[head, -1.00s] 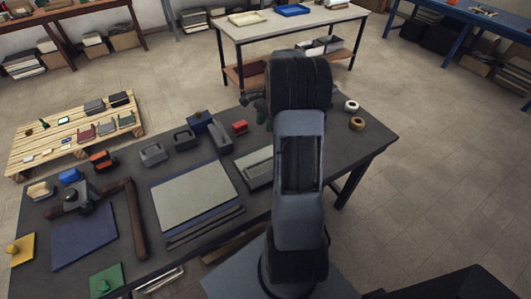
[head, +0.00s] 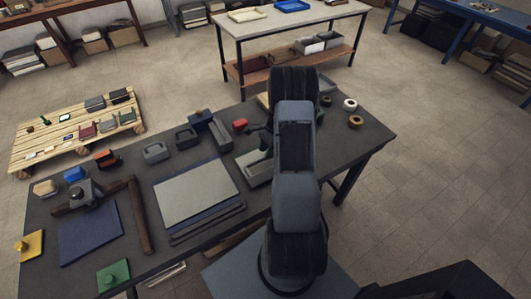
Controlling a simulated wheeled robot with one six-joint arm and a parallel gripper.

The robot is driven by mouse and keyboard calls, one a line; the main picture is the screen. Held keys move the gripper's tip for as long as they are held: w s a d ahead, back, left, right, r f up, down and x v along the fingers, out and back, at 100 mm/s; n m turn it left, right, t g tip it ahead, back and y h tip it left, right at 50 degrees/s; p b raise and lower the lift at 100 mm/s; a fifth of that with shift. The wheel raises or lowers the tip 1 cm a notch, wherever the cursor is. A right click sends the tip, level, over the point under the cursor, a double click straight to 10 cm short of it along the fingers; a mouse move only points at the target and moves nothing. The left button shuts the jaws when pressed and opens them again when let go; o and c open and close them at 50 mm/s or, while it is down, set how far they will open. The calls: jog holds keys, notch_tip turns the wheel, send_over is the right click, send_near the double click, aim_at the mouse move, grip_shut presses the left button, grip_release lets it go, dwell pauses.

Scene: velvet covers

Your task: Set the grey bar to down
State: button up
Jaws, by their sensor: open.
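A dark grey elongated bar (head: 221,136) lies on the dark table, right of a blue block; I cannot tell for certain that it is the task's bar. A light grey long fixture (head: 254,169) lies nearer to me, partly hidden by my arm.
White (head: 349,104) and tan (head: 355,122) rings lie at the table's right end. A large grey panel (head: 196,193) lies mid-table. Grey holders (head: 156,152) stand behind it. The table's (head: 345,150) right part is mostly clear.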

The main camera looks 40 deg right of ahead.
jog(key=shift+x, duration=1.05)
grip_shut()
